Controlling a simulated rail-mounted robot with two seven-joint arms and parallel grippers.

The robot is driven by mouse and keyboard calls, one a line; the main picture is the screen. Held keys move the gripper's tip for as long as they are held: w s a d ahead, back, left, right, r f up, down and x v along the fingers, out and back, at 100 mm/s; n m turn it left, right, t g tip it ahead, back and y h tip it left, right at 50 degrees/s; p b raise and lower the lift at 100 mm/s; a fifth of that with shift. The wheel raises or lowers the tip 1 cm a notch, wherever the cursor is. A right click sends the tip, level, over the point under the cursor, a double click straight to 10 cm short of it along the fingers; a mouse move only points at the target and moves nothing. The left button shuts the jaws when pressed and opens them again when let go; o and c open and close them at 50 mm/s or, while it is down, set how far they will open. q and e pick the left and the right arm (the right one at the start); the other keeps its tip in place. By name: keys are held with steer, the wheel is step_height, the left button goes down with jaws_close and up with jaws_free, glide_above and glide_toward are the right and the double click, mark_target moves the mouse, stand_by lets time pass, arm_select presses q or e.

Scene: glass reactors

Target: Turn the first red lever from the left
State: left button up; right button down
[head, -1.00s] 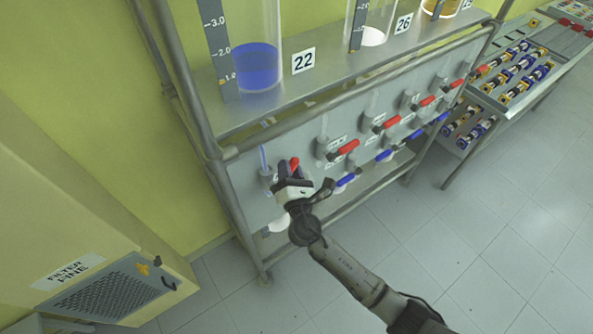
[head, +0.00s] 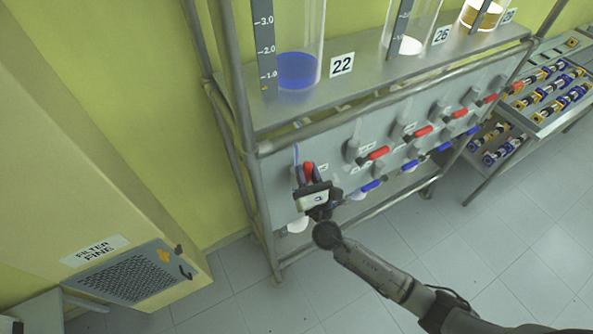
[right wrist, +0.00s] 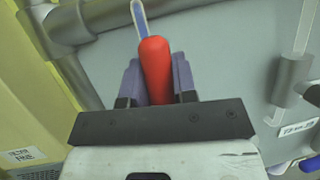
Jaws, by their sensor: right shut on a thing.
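The first red lever from the left (head: 309,168) is on the grey valve panel below the glass reactor marked 22. My right gripper (head: 307,176) is at this lever, with its fingers on either side of it. In the right wrist view the red lever (right wrist: 155,68) stands up between the two fingers of the gripper (right wrist: 158,85), which are shut on it. The lever points roughly upward in the head view. The gripper hides its lower part and the valve body. My left gripper is not in view.
More red levers (head: 378,153) run along the panel to the right, with blue levers (head: 371,186) below them. A frame post (head: 241,130) stands just left of the gripper. A filter cabinet (head: 130,270) is at the lower left. The tiled floor in front is clear.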

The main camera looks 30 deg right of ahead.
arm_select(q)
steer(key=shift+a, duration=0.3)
arm_select(e)
steer(key=c, duration=0.9)
jaws_free()
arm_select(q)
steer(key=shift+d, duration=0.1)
arm_select(e)
steer(key=shift+s+f, duration=0.15)
arm_select(q)
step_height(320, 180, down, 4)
steer(key=b, duration=0.3)
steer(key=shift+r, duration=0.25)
arm_select(e)
steer(key=v, duration=1.3)
steer(key=shift+s, duration=0.2)
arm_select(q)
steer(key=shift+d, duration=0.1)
arm_select(e)
steer(key=shift+a, duration=0.1)
